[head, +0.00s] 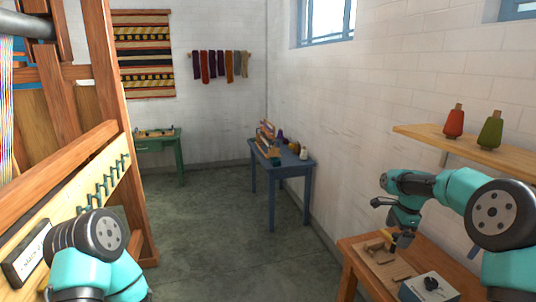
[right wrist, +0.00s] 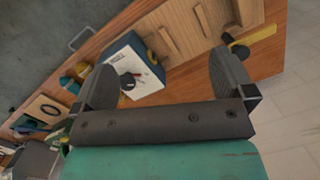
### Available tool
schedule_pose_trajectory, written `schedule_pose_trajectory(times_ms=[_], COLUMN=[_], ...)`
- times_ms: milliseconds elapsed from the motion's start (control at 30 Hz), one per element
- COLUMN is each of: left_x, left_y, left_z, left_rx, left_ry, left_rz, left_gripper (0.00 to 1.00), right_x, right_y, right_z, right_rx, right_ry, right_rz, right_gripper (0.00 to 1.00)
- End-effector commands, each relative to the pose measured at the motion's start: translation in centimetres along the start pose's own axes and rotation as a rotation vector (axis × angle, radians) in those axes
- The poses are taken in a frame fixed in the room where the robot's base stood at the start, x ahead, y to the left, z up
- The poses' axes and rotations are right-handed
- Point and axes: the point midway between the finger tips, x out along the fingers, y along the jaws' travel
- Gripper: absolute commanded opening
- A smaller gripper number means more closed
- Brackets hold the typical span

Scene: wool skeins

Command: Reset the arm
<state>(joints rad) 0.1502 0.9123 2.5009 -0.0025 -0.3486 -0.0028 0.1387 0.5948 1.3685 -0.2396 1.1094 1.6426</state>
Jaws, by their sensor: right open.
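My right gripper (head: 390,221) hangs over the wooden table (head: 452,254) at the right of the head view. In the right wrist view its two dark fingers (right wrist: 165,84) are spread wide with nothing between them. Beyond them lie a blue box with a white top and black knob (right wrist: 133,68) and a light wooden board with slots (right wrist: 185,32). The gripper looks apart from both. My left arm shows only as a teal and dark joint at the lower left of the head view; its gripper is out of frame.
The blue box (head: 428,288) sits at the table's front. A wall shelf (head: 470,147) holds a red cone (head: 453,123) and a green cone (head: 490,133) above my right arm. A wooden loom frame (head: 107,110) stands left. A blue table (head: 295,162) stands at the back; the middle floor is clear.

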Motion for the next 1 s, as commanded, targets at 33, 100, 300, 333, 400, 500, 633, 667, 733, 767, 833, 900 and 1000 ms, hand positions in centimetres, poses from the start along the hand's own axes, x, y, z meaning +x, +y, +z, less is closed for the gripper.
schedule_pose_trajectory(times_ms=[33,100,300,333,400,500,633,667,733,767,833,900,1000], left_x=[0.0,0.0,0.0,0.0,0.0,0.0,0.0,0.0,0.0,0.0,0.0,0.0,0.0], left_y=[0.0,0.0,0.0,0.0,0.0,0.0,0.0,0.0,0.0,0.0,0.0,0.0,0.0], left_z=[0.0,0.0,0.0,0.0,0.0,0.0,0.0,0.0,0.0,0.0,0.0,0.0,0.0], left_rx=[0.000,0.000,0.000,0.000,0.000,0.000,0.000,0.000,0.000,0.000,0.000,0.000,0.000], left_ry=[0.000,0.000,0.000,0.000,0.000,0.000,0.000,0.000,0.000,0.000,0.000,0.000,0.000], left_rz=[0.000,0.000,0.000,0.000,0.000,0.000,0.000,0.000,0.000,0.000,0.000,0.000,0.000], left_gripper=[0.43,0.43,0.43,0.43,0.43,0.43,0.43,0.43,0.43,0.43,0.43,0.43,0.43], right_x=[3.1,7.0,17.4,18.9,22.1,26.2,30.4,31.2,32.8,33.3,34.3,34.9,35.1], right_y=[0.6,1.4,5.9,6.8,9.1,13.0,18.7,20.0,23.3,24.8,28.0,30.9,33.7], right_z=[0.9,2.1,5.6,6.1,7.3,8.7,10.3,10.6,11.2,11.4,11.8,12.0,12.2], right_rx=[-0.076,-0.191,-0.511,-0.558,-0.667,-0.819,-1.009,-1.052,-1.152,-1.193,-1.288,-1.373,-1.463], right_ry=[-0.017,-0.041,-0.111,-0.120,-0.141,-0.165,-0.187,-0.190,-0.194,-0.195,-0.194,-0.189,-0.179], right_rz=[0.010,0.007,-0.016,-0.022,-0.035,-0.058,-0.089,-0.096,-0.112,-0.118,-0.132,-0.144,-0.156], right_gripper=[1.00,1.00,1.00,1.00,1.00,1.00,1.00,1.00,1.00,1.00,1.00,1.00,1.00])
